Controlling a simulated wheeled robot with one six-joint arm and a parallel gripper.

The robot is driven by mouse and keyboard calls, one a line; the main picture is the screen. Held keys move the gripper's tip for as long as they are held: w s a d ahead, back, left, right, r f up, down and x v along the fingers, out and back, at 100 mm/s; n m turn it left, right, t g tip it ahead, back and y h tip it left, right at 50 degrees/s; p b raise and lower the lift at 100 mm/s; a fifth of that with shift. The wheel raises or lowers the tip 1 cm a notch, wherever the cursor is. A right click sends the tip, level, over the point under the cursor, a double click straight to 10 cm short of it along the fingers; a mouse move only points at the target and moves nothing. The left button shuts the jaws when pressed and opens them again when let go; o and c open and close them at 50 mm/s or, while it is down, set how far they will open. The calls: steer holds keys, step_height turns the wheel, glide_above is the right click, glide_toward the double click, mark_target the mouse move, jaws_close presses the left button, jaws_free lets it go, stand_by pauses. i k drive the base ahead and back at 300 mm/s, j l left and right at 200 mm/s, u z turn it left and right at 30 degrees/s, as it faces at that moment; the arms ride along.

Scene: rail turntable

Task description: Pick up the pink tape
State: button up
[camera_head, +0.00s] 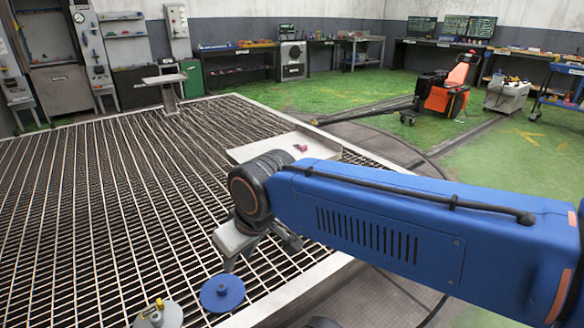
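A small pinkish-red piece (300,147), probably the pink tape, lies on the pale flat tray (272,146) beyond my arm. It is too small to make out its shape. My gripper (260,254) hangs below the wrist over the metal grating, nearer to me than the tray and well apart from the pink piece. Its two fingers look spread, with nothing seen between them. My blue arm covers the tray's near right part.
A blue disc (222,293) and a grey disc with a yellow knob (158,314) are near the front edge of the slatted grating (90,200). A small pedestal stand (167,82) rises at the grating's far side. Benches and an orange machine (445,92) stand farther back.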

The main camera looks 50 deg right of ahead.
mark_target(302, 148)
steer(key=z, duration=1.3)
